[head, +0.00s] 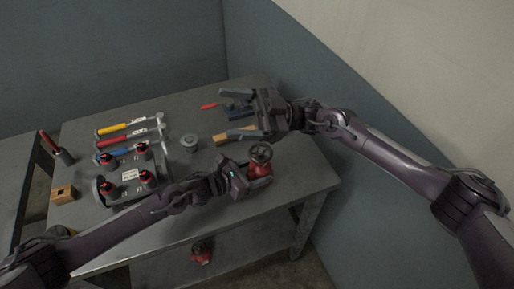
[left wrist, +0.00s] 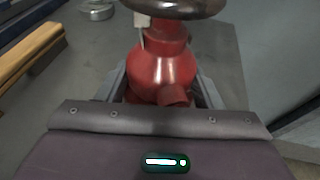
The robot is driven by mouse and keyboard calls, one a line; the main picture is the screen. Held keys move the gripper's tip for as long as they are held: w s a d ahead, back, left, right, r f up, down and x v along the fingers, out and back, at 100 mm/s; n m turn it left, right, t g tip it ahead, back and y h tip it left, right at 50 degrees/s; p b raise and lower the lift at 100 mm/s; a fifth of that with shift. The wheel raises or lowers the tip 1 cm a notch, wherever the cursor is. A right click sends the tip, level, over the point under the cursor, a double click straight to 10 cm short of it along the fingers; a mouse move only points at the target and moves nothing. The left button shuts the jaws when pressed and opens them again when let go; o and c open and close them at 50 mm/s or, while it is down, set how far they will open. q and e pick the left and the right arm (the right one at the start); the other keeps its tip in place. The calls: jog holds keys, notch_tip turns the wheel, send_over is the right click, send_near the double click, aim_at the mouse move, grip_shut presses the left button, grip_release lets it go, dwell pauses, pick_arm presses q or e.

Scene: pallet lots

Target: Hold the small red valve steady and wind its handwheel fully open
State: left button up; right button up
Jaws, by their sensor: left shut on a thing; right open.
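The small red valve (head: 262,171) stands near the right front of the grey table, with its dark handwheel (head: 260,152) on top. My left gripper (head: 248,179) is shut on the valve's body from the left. In the left wrist view the red body (left wrist: 165,72) sits between the fingers, and the handwheel (left wrist: 178,7) is above them, partly cut off by the frame. My right gripper (head: 243,116) is open and empty, behind and slightly left of the valve, apart from the handwheel. Its fingers point left.
Several hammers (head: 130,133) lie at the left. A round grey part (head: 189,142) and a wooden piece (head: 222,139) lie mid-table. Another red valve (head: 201,253) is on the lower shelf. A wall borders the right.

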notch_tip(320, 180, down, 2)
jog(key=m+t+y, duration=0.1)
jog(key=m+t, duration=0.1)
jog(key=t, duration=0.1)
jog(key=m+t+h, duration=0.8)
jog(key=m+t, duration=0.4)
jog(key=t, duration=0.3)
send_near(250, 149)
jog(key=x, duration=0.5)
jog(key=w+x, duration=0.1)
jog(key=x, duration=0.2)
jog(key=shift+w+d+f, duration=0.1)
jog(key=shift+f, duration=0.3)
jog(key=c, duration=1)
jog(key=shift+n+g+y, duration=0.8)
jog(key=shift+g, duration=0.3)
